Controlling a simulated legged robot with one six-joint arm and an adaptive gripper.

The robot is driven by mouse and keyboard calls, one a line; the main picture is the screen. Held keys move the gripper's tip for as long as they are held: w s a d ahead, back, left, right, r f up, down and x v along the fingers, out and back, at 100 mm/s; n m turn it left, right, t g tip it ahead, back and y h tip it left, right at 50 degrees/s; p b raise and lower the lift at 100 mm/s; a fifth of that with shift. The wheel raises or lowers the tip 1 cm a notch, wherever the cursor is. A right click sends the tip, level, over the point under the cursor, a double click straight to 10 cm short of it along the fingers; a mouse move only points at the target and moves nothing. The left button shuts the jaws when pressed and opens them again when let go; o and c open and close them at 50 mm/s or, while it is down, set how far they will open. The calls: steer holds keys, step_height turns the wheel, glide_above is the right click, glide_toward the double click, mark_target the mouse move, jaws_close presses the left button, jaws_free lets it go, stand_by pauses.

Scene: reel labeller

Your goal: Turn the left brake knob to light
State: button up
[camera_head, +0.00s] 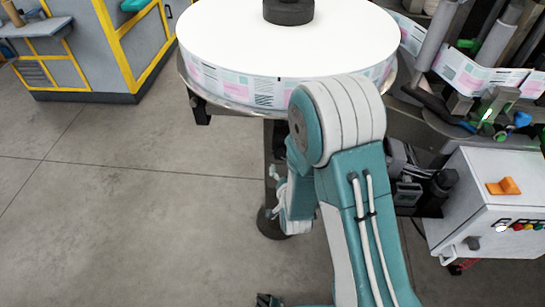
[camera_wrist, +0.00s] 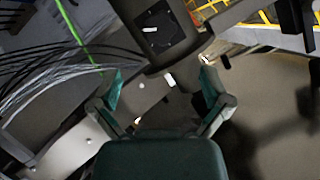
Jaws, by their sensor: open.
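The large label reel (camera_head: 290,88) with a white top lies on a round plate at the top of the head view. My gripper shows in the wrist view (camera_wrist: 164,88), its two teal fingers spread apart with nothing held between them. In the head view my arm hides most of the wrist and gripper beneath the reel. In the wrist view a dark panel (camera_wrist: 160,30) with a small white mark lies beyond the fingers, apart from them. I cannot tell whether it belongs to the brake knob. No knob is clearly readable as the left brake knob, nor is its setting.
A white control box (camera_head: 490,215) with an orange switch (camera_head: 503,187) and coloured buttons stands at right. Rollers (camera_head: 435,35) and label web (camera_head: 470,75) are at upper right. Black and pale cables (camera_wrist: 50,75) run left in the wrist view. Open floor (camera_head: 120,210) lies left.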

mark_target(279, 156)
steer(key=x, duration=1)
steer(key=shift+a, duration=0.1)
steer(key=shift+w+f, duration=0.1)
steer(key=shift+w, duration=0.3)
steer(key=c, duration=1.2)
